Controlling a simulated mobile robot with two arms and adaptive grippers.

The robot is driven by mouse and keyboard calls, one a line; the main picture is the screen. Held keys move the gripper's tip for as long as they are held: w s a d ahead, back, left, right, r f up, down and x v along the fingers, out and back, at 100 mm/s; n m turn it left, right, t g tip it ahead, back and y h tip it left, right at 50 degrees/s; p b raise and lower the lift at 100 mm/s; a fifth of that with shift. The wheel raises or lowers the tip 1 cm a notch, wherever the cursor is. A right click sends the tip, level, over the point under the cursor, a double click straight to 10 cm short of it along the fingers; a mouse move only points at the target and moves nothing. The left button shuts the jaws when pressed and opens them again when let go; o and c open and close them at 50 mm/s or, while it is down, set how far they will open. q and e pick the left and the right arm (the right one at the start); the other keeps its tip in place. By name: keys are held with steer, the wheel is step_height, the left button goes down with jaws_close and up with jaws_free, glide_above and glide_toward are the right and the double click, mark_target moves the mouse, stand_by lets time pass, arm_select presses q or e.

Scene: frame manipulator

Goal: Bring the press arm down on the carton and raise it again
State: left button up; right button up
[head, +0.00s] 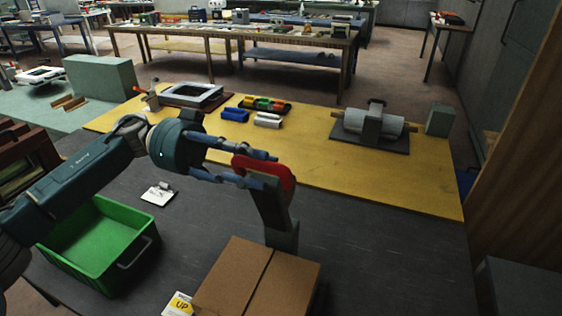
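The press arm (271,212) is a dark grey bar that stands tilted behind the carton, with a red looped handle (287,175) at its top. The brown carton (250,277), with a dark seam along its top, sits at the bottom centre, partly cut off by the frame edge. The press arm is raised above and behind the carton. My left gripper (268,169) comes in from the left, with its blue fingers on either side of the red handle. Whether they close firmly on it cannot be told. My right gripper is not in view.
A green crate (139,252) stands left of the carton on the dark bench (370,250). A clipboard (159,195) lies behind it. The yellow board (420,185) holds a roller device (372,126) and small coloured blocks (264,104). The dark surface right of the carton is clear.

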mark_target(278, 170)
arm_select(q)
steer(key=p+x, duration=0.1)
steer(key=x, duration=0.4)
steer(key=shift+a, duration=0.1)
jaws_close()
